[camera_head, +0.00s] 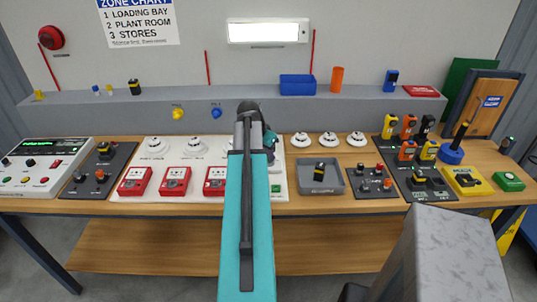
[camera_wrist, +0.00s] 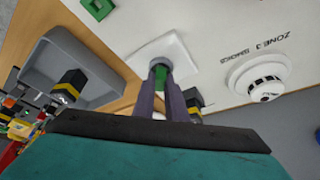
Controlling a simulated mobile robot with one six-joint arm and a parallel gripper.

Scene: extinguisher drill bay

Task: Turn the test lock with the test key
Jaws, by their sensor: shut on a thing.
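In the wrist view my gripper (camera_wrist: 161,82) points at a white square plate (camera_wrist: 181,52) on the white panel, which appears to be the test lock. Its two dark fingers are shut on a small green piece (camera_wrist: 161,72), likely the test key. The piece is at the dark round middle of the plate; I cannot tell how deep it sits or how far it is turned. In the head view my own arm covers the fingers, the key and most of the lock.
A grey tray (camera_head: 335,188) holding a black block with a yellow-green band (camera_head: 319,171) stands right of the panel. A smoke detector (camera_wrist: 265,82) is close to my fingers. Red call points (camera_head: 175,181) line the panel's front. A green square piece (camera_wrist: 98,8) is nearby.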

